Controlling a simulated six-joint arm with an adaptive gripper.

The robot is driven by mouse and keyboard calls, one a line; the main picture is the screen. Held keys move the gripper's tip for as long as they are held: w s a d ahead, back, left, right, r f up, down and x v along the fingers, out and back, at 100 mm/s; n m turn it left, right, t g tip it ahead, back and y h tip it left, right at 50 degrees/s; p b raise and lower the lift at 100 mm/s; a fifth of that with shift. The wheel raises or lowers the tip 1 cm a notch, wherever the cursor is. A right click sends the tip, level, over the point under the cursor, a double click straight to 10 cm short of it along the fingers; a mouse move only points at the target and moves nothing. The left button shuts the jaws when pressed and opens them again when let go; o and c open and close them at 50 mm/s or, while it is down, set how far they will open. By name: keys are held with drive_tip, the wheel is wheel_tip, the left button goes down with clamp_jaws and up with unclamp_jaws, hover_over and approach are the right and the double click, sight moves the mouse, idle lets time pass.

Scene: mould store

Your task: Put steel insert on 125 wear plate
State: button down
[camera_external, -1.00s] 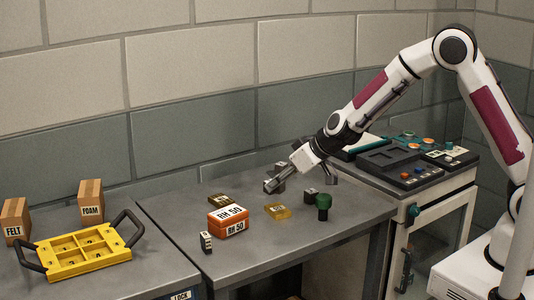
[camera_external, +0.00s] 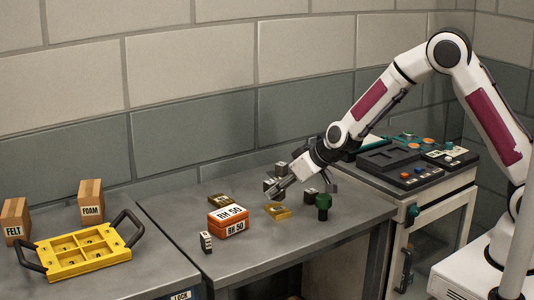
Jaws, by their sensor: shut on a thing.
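My gripper (camera_external: 273,191) is low over the middle table, shut on a small grey block that I take to be the steel insert (camera_external: 268,185). The fingers hide much of it. A flat brass-coloured plate (camera_external: 278,211) lies just below the gripper in the picture, apart from the held block as far as I can tell. A second, darker brass plate (camera_external: 221,201) lies to the left, behind the orange box. Marks on both plates are too small to read, so I cannot tell which is the 125 wear plate.
An orange box marked RH 50 (camera_external: 229,221) stands left of the nearer plate. A small labelled block (camera_external: 206,241) stands at the front. A dark block (camera_external: 310,195) and a green-topped piece (camera_external: 323,205) are close on the right. A yellow tray (camera_external: 84,268) is far left.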

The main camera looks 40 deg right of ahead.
drive_tip(key=shift+f, duration=1.25)
drive_tip(key=shift+f, duration=0.2)
drive_tip(key=c, duration=1.8)
unclamp_jaws()
drive_tip(key=shift+o, duration=0.2)
drive_tip(key=shift+r, duration=0.15)
drive_tip(key=shift+s+d+r, duration=0.15)
drive_tip(key=shift+s+r, duration=0.2)
drive_tip(key=shift+r, duration=0.1)
drive_tip(key=v, duration=1)
drive_tip(key=shift+s+r, duration=0.2)
drive_tip(key=shift+s, duration=0.15)
drive_tip(key=shift+d+r, duration=0.1)
